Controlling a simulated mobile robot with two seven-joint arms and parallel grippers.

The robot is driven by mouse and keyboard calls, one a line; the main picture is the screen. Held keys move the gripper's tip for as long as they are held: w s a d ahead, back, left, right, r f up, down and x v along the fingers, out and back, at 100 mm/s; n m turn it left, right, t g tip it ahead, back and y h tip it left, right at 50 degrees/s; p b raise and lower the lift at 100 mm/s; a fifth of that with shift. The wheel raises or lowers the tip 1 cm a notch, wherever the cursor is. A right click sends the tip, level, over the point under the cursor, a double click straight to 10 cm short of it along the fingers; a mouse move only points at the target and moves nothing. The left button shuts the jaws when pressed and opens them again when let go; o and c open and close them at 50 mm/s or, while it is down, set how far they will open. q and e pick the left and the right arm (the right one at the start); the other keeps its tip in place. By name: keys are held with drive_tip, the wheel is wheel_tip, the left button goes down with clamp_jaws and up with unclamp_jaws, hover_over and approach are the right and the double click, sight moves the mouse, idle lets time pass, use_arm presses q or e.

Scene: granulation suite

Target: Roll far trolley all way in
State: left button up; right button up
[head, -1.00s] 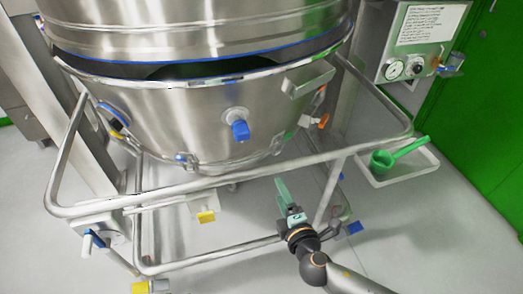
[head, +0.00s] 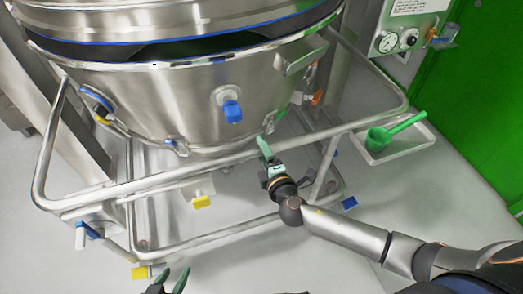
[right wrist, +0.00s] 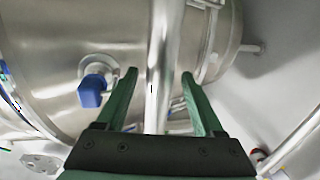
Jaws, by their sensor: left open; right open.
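The trolley is a steel tube frame (head: 105,195) carrying a large steel bowl (head: 170,95) with a blue-handled valve (head: 232,110). My right gripper (head: 265,150) is at the trolley's front top rail, right of its middle. In the right wrist view the rail (right wrist: 158,70) runs between the two green fingers of my right gripper (right wrist: 160,80), which are apart, with gaps on both sides. My left gripper (head: 172,280) is open and empty at the bottom edge of the head view, in front of the trolley and clear of it. Its lower part is cut off.
A white tray (head: 408,153) with a green scoop (head: 392,131) is at the right. A control box (head: 408,30) hangs beside a green door (head: 475,110). The floor in front is clear.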

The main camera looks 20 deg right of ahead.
drive_tip(key=shift+w+f, duration=0.1)
drive_tip(key=shift+w, duration=0.35)
clamp_jaws()
idle(0.3)
idle(0.9)
